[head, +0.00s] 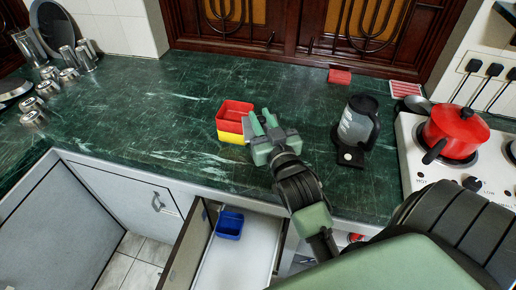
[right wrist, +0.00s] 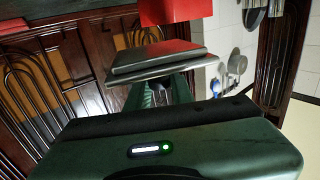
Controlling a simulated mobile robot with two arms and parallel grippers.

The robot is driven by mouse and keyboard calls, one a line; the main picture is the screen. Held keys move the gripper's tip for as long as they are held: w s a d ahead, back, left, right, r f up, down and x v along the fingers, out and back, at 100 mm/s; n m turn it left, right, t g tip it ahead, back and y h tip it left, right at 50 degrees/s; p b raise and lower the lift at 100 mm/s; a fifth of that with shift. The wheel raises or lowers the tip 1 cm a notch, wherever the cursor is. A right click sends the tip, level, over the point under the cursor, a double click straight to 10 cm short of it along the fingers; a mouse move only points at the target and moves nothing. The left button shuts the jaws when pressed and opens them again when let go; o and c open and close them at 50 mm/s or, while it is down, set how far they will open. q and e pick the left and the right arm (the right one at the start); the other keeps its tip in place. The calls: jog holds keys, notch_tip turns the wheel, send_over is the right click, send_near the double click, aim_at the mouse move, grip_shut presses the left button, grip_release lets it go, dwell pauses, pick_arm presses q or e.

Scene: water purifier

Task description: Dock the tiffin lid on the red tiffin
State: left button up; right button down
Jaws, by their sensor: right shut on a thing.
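The red tiffin (head: 236,108) is an open square box stacked on a yellow box (head: 231,138) on the green counter. In the right wrist view, red surfaces (right wrist: 175,10) show just beyond the fingers (right wrist: 160,68). A small flat red piece (head: 340,76) lies at the back of the counter; I cannot tell for certain whether it is the tiffin lid. My left gripper is not in view.
A blue box (head: 229,225) sits in the open drawer (head: 215,268) below. A grey jug (head: 356,125) stands to the right, near a stove with a red pot (head: 455,132). Several glasses (head: 68,60) stand far left. The counter's left middle is clear.

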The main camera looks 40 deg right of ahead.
notch_tip(320, 180, down, 12)
jog(key=shift+f+b, duration=0.1)
jog(key=shift+b, duration=0.4)
jog(key=c, duration=1.6)
grip_release()
jog(key=shift+f, duration=0.15)
jog(key=shift+c, duration=0.2)
jog(key=o, duration=0.4)
